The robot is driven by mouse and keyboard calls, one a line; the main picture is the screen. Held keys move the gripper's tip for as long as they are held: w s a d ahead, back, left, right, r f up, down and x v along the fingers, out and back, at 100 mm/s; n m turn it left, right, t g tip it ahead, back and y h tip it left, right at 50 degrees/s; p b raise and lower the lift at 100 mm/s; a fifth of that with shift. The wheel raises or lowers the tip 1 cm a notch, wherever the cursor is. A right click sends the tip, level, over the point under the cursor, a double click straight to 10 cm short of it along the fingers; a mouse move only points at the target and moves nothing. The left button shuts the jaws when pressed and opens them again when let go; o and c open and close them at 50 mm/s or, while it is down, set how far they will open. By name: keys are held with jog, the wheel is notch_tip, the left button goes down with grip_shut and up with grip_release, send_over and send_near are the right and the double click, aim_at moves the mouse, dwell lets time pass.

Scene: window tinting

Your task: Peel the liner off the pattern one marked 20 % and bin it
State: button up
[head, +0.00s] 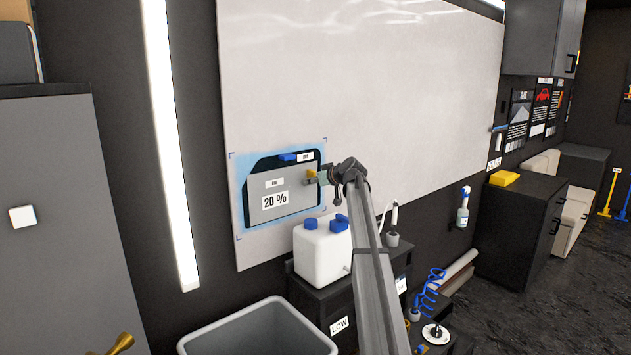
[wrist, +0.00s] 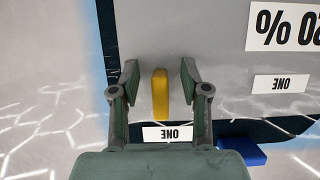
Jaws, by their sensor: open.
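The pattern marked 20 % (head: 275,200) hangs on the big pale board, a grey sheet over dark film with light blue around it. Its 20 % label (wrist: 285,24) and a ONE label (wrist: 279,83) show upside down in the wrist view. A yellow tab (head: 311,174) is at its right edge. My gripper (head: 316,178) is at that edge. In the wrist view my gripper (wrist: 160,76) is open, with the yellow tab (wrist: 160,94) between its fingers and gaps on both sides. The grey bin (head: 258,328) stands at the bottom of the head view; its inside looks empty where visible.
A blue tab (head: 287,157) is on the pattern's top edge, beside a small white label (head: 305,156). A white jug with blue caps (head: 322,252) stands on a black cabinet below, close to my arm. The board (head: 370,90) is bare above and right of the pattern.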

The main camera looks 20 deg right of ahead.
grip_shut()
jog(key=shift+s, duration=0.15)
jog(key=shift+s+d+b, duration=0.25)
jog(key=shift+s+b, duration=0.05)
jog(key=shift+s, duration=0.45)
jog(key=shift+s+d+b, duration=0.2)
jog(key=shift+s+b, duration=0.05)
jog(key=shift+s, duration=0.55)
jog(key=shift+s+d+b, duration=0.25)
jog(key=shift+s+b, duration=0.05)
jog(key=shift+s, duration=0.45)
